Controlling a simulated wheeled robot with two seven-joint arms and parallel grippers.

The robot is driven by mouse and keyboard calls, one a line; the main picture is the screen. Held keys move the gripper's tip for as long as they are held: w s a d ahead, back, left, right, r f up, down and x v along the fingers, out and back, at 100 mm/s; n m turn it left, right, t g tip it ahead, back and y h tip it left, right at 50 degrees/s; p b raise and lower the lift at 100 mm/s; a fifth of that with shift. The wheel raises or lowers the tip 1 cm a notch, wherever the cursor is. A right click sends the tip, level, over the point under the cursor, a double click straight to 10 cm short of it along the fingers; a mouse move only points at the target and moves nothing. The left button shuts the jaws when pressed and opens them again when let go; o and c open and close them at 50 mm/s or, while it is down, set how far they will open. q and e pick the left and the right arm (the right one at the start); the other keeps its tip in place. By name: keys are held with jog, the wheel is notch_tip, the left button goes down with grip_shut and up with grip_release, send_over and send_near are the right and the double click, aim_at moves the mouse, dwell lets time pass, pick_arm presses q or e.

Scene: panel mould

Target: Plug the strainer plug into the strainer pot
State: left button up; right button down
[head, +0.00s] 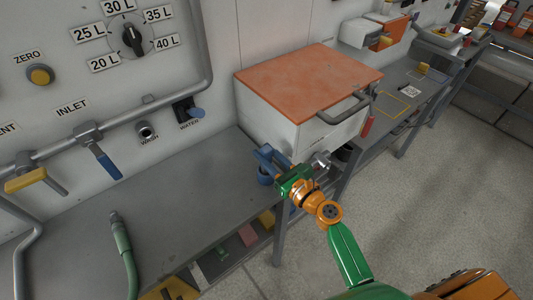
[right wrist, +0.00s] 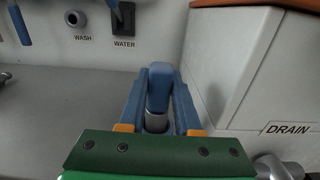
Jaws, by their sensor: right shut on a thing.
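My right gripper (head: 267,155) is over the bench corner beside the white box. Its blue fingers are closed on a blue-topped piece with a metal lower part, which looks like the strainer plug (right wrist: 159,88), upright between the fingers in the right wrist view. A round grey rim (right wrist: 156,124) shows around its lower end. My left gripper is not in view.
The white box with an orange lid (head: 310,78) stands right of the gripper, with a metal fitting (head: 320,160) low on its front. A green hose (head: 123,245) lies on the grey bench (head: 190,185). The bench's middle is clear. A wall panel carries valves and a dial (head: 132,40).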

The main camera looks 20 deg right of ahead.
jog(key=shift+f+b, duration=1.2)
jog(key=shift+f, duration=0.15)
jog(key=c, duration=0.5)
grip_release()
jog(key=b+v, duration=0.1)
jog(key=v, duration=0.6)
jog(key=shift+r, duration=0.1)
